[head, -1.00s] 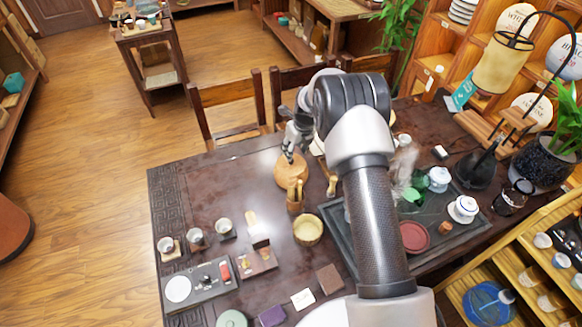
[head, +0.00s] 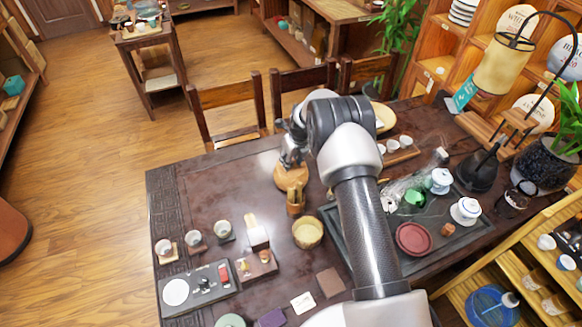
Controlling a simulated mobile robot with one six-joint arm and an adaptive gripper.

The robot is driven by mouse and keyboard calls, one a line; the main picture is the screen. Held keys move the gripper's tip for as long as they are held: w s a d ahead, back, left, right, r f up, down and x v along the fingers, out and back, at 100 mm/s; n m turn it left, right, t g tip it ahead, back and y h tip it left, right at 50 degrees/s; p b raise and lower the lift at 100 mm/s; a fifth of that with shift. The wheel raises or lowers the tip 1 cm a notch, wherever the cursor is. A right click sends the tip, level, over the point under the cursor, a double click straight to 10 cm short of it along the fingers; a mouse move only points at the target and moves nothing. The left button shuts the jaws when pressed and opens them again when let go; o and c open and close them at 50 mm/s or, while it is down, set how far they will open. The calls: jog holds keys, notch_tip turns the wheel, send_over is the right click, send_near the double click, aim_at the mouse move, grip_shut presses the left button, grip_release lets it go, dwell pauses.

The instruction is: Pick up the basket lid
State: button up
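A round tan lid-like piece (head: 291,178) lies at the far left-middle of the dark table; it looks like the basket lid, but I cannot be sure. My gripper (head: 290,160) points down at it from above, with its fingertips at or just over its top. Contact and the gap between the fingers are too small to make out. A small round tan basket-like bowl (head: 308,232) stands nearer, open at the top. My arm hides part of the table's middle.
A brown holder with upright tools (head: 295,200) stands just in front of the round piece. A dark tea tray (head: 450,243) with a red dish (head: 413,238) and a green cup lies right. Chairs (head: 228,105) line the far edge. The table's far left is clear.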

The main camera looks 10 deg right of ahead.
grip_shut()
jog(key=shift+r, duration=0.15)
